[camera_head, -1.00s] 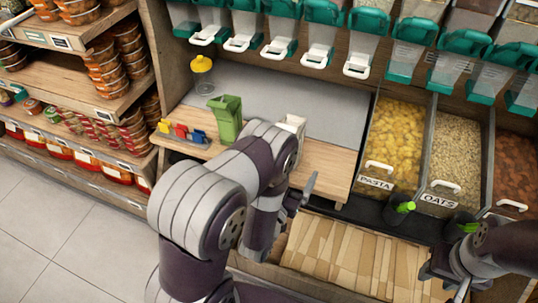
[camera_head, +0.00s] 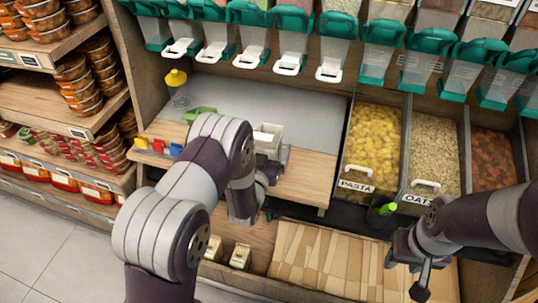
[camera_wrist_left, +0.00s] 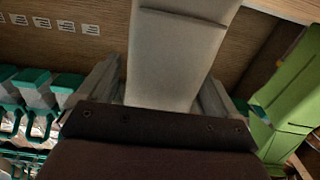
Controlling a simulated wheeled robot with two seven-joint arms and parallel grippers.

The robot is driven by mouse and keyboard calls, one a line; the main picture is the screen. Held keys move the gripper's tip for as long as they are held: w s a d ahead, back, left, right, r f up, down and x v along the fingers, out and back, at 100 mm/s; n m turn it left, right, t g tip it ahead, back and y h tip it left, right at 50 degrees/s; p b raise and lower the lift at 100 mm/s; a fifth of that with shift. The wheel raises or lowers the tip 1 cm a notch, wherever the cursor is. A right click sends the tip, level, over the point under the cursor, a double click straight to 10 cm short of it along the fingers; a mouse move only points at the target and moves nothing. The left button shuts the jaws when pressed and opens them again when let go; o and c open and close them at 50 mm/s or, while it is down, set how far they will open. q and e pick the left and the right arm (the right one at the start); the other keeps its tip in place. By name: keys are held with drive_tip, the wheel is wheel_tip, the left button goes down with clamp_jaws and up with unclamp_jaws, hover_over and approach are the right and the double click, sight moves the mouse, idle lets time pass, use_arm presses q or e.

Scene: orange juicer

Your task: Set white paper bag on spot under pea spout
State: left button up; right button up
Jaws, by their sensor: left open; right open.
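The white paper bag (camera_head: 268,137) stands on the wooden counter, open at the top, just beyond my left forearm. In the left wrist view the white bag (camera_wrist_left: 175,50) fills the middle, between the two fingers. My left gripper (camera_head: 270,160) is partly hidden by its own arm in the head view. In the left wrist view the left gripper (camera_wrist_left: 160,95) has its fingers apart on either side of the bag; contact is unclear. My right gripper (camera_head: 408,275) is open and empty at the lower right. Which dispenser spout (camera_head: 290,68) is for peas cannot be read.
A green bag (camera_head: 198,114) stands partly hidden behind my left arm. Near it are a yellow-topped glass jar (camera_head: 177,88) and small coloured blocks (camera_head: 158,146). Pasta (camera_head: 375,140) and oats (camera_head: 433,145) bins stand right. Grey counter space lies under the spouts.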

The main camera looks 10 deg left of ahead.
use_arm(q)
drive_tip(key=shift+w, duration=0.3)
drive_tip(key=shift+s, duration=0.1)
drive_tip(key=c, duration=1.1)
